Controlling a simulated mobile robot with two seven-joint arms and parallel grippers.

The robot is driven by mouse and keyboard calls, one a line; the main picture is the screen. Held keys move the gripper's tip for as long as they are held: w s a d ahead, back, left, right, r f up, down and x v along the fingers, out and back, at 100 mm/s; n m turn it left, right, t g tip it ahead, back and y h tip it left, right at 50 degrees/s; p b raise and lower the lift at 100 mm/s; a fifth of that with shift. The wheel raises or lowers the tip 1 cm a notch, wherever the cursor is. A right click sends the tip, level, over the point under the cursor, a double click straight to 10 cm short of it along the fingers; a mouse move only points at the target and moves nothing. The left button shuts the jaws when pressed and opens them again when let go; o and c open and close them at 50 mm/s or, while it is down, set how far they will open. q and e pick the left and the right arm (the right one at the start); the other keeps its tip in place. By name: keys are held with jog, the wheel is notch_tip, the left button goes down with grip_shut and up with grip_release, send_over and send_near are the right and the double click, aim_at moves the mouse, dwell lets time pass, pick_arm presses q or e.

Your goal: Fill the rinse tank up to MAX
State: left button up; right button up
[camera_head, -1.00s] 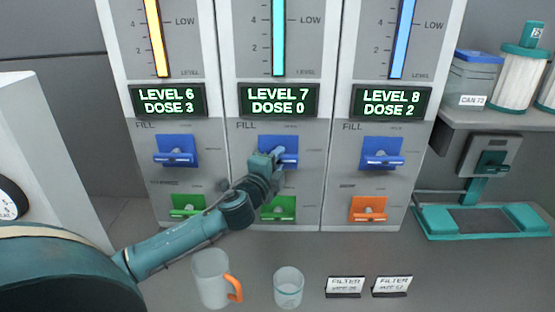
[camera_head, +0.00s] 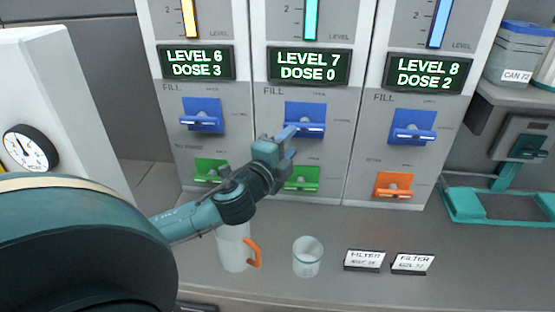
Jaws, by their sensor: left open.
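Three grey panels stand side by side, each with a gauge on top, a lit display and a blue FILL lever. The left display (camera_head: 197,63) reads LEVEL 6 DOSE 3, the middle display (camera_head: 309,66) LEVEL 7 DOSE 0, the right display (camera_head: 428,73) LEVEL 8 DOSE 2. I cannot read which is the rinse tank. My left gripper (camera_head: 289,143) is open and empty, just below and left of the middle blue lever (camera_head: 309,126), with its tip overlapping the lever's left end; contact is unclear. It partly covers the middle green lever (camera_head: 302,182). My right gripper is out of view.
The left blue lever (camera_head: 203,119) and right blue lever (camera_head: 413,131) flank the middle one. An orange lever (camera_head: 393,190) is below right. A mug (camera_head: 232,252), a glass (camera_head: 307,262) and two filter signs (camera_head: 364,260) stand on the counter. A dial (camera_head: 30,150) is at left.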

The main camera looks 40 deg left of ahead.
pick_arm(q)
jog(key=shift+s+d+b, duration=0.2)
jog(key=shift+s, duration=1.05)
jog(key=shift+s+d+b, duration=0.15)
jog(key=shift+s+b, duration=0.05)
jog(key=shift+s, duration=1)
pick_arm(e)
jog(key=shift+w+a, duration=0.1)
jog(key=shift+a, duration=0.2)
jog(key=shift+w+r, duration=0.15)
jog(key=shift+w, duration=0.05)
